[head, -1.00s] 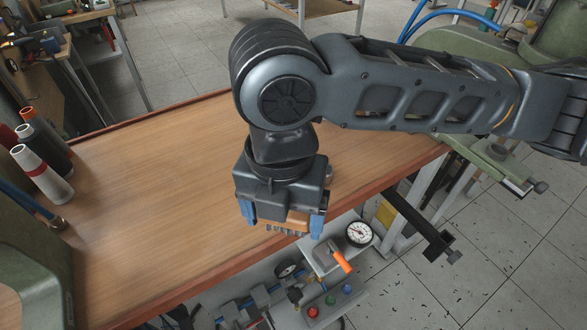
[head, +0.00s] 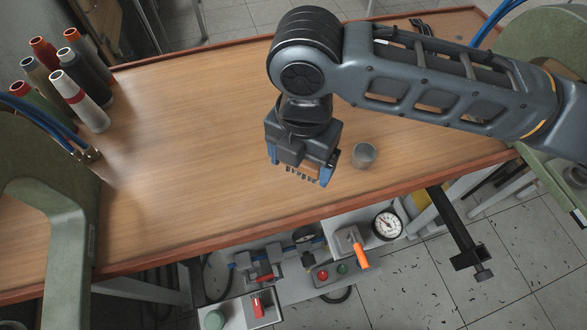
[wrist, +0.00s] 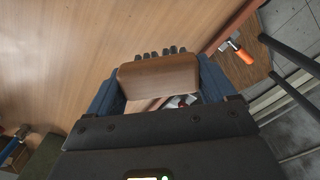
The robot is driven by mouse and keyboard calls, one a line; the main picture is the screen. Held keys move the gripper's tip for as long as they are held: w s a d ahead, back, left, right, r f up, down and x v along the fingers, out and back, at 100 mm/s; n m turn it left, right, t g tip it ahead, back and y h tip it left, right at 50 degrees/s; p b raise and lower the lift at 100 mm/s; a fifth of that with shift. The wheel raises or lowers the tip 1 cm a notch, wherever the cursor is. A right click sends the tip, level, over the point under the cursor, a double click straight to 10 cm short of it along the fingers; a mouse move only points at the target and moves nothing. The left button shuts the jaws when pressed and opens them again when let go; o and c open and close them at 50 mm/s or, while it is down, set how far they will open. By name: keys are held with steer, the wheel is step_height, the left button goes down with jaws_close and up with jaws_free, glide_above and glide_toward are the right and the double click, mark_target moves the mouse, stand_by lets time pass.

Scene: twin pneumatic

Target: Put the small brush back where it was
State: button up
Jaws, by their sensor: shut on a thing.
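My gripper (head: 299,178) is shut on the small brush, its blue fingers at the two sides of the brush. The brush (wrist: 158,77) shows in the wrist view as a brown wooden block with dark bristle tufts along its far edge. In the head view only its lower edge with the bristles (head: 302,175) shows under the gripper; the rest is hidden. The gripper and brush are over the wooden tabletop (head: 190,150), towards its front edge. I cannot tell how high above it they are.
A small grey cup (head: 364,155) stands close to the right of the gripper. Several thread spools (head: 82,101) stand at the left. Green machine bodies (head: 50,200) flank the table. A gauge (head: 387,225) and an orange-handled valve (head: 359,255) sit below the front edge. The table's middle is clear.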

mark_target(292, 171)
steer(key=shift+w+a+f, duration=0.25)
steer(key=shift+a+f, duration=0.15)
steer(key=shift+a, duration=0.25)
steer(key=shift+f+b, duration=1.3)
steer(key=shift+f, duration=0.7)
steer(key=shift+f, duration=0.15)
steer(key=o, duration=0.8)
step_height(292, 171, up, 12)
steer(key=shift+r+b, duration=0.15)
steer(key=shift+b, duration=0.4)
